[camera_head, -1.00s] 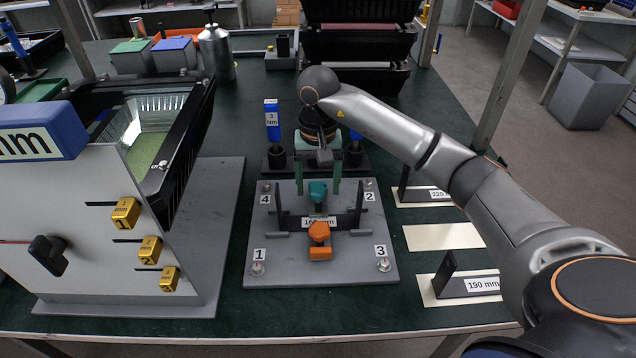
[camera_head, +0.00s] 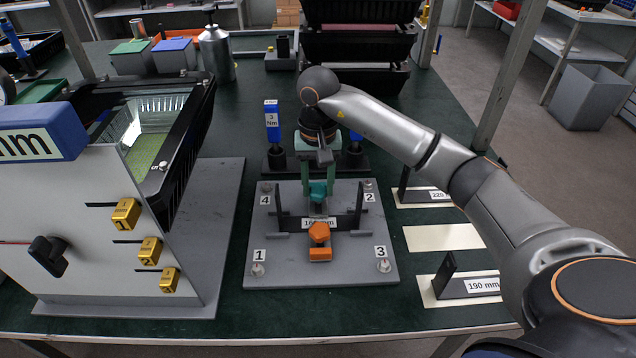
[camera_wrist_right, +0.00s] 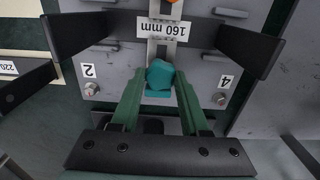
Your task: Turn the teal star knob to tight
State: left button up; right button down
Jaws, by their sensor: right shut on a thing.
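The teal star knob (camera_head: 318,190) sits at the back middle of the grey fixture plate (camera_head: 275,265), behind the 160 mm label. It also shows in the right wrist view (camera_wrist_right: 160,76), between two green fingers. My right gripper (camera_head: 318,182) reaches down from behind and is shut on the teal knob, one finger on each side. An orange star knob (camera_head: 319,233) stands in front of the 160 mm label (camera_wrist_right: 163,28). I cannot read any tight mark or the knob's angle. My left gripper is out of view.
Black uprights (camera_head: 360,205) flank the knobs on the plate. Numbered corner studs surround them. A blue 3 Nm tool (camera_head: 271,120) stands in a holder behind. The floodlight housing (camera_head: 190,130) is at left; a 190 mm gauge block (camera_head: 468,286) lies at right.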

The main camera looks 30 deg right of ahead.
jog(key=shift+m, duration=0.3)
jog(key=m, duration=0.2)
jog(key=shift+d+r+m+p, duration=0.1)
jog(key=shift+m+p, duration=0.2)
jog(key=shift+p, duration=0.1)
jog(key=m+p, duration=0.1)
jog(key=m, duration=0.3)
jog(key=shift+m, duration=0.3)
jog(key=m+p, duration=0.1)
jog(key=m, duration=0.8)
jog(key=shift+m+p, duration=0.4)
jog(key=m, duration=0.2)
jog(key=shift+m, duration=0.3)
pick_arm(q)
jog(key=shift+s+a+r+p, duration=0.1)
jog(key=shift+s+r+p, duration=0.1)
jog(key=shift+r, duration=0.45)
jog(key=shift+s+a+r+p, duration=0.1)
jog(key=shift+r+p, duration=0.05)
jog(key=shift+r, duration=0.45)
pick_arm(e)
jog(key=shift+m, duration=0.3)
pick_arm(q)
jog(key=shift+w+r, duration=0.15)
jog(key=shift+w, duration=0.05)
pick_arm(e)
jog(key=shift+m, duration=0.3)
